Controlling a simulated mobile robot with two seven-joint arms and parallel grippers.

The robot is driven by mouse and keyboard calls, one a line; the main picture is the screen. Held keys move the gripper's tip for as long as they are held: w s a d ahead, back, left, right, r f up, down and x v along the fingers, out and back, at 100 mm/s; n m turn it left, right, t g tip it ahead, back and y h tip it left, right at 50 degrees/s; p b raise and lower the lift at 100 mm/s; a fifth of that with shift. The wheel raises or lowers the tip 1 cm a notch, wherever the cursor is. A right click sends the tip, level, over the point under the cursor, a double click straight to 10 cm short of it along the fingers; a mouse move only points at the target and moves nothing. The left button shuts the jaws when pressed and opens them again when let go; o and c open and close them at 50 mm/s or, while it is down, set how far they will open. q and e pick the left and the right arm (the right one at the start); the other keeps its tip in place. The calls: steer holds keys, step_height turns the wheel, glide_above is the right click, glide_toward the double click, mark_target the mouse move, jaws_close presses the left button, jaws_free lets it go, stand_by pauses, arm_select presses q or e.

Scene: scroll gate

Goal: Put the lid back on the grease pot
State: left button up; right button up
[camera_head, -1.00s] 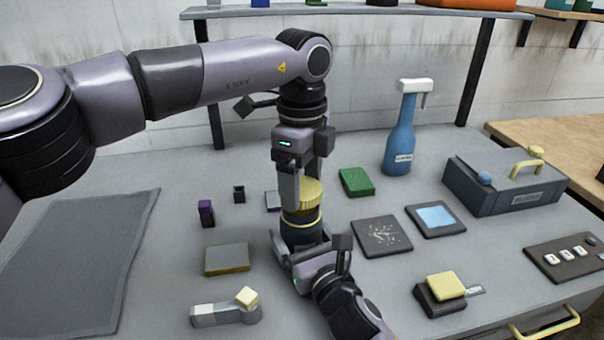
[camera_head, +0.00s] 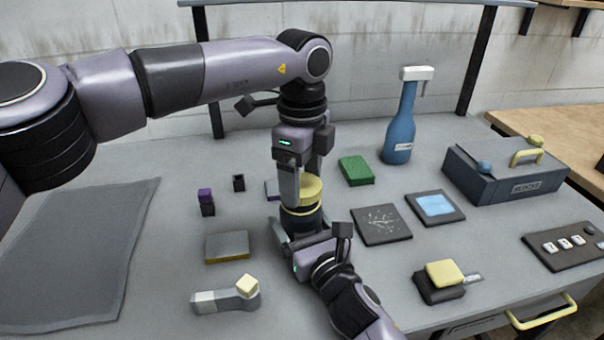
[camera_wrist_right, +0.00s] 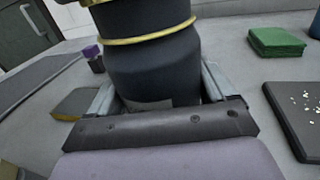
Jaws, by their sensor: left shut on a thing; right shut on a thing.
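The grease pot (camera_head: 299,221) is a dark round pot with a yellow band, upright near the middle of the table. It also shows large in the right wrist view (camera_wrist_right: 152,68). My right gripper (camera_head: 296,240) is shut on its lower body from the front; in the right wrist view its fingers lie on both sides of the pot. The yellow ribbed lid (camera_head: 311,188) is at the top of the pot. My left gripper (camera_head: 301,185) points down from above and is shut on the lid. Whether the lid is fully seated I cannot tell.
A green block (camera_head: 356,170), a dark tray with specks (camera_head: 381,225) and a blue-topped pad (camera_head: 435,207) lie to the right. A blue spray bottle (camera_head: 400,125) and dark toolbox (camera_head: 508,172) stand behind. A grey-yellow sponge (camera_head: 227,246) lies left.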

arm_select(q)
steer(key=shift+f, duration=0.55)
